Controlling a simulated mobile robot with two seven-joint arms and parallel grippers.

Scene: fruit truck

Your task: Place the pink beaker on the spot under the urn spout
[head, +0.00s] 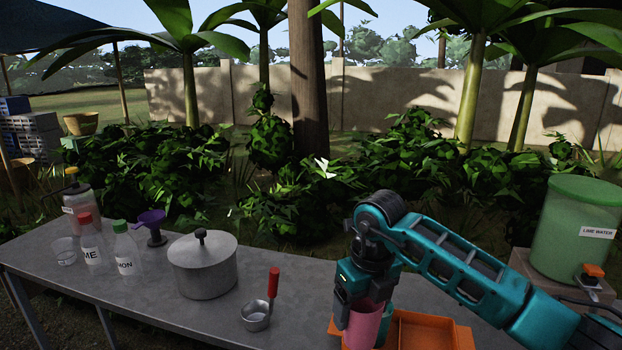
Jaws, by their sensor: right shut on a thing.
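The pink beaker (364,324) is upright between the fingers of my right gripper (362,318), which is shut on it. The beaker is over or in the orange tray (437,330); whether it touches the tray floor I cannot tell. The green urn (571,232), labelled "LIME WATER", stands on a block at the far right. Its spout (592,273) has an orange tap and faces the front. The spot under the spout is hidden behind my right arm. My left gripper is not in view.
A lidded steel pot (202,267) and a ladle with a red handle (273,283) stand on the grey table (140,290). Two labelled bottles (91,243), a purple funnel (152,222), a clear cup (65,252) and a jar (77,203) are at the left.

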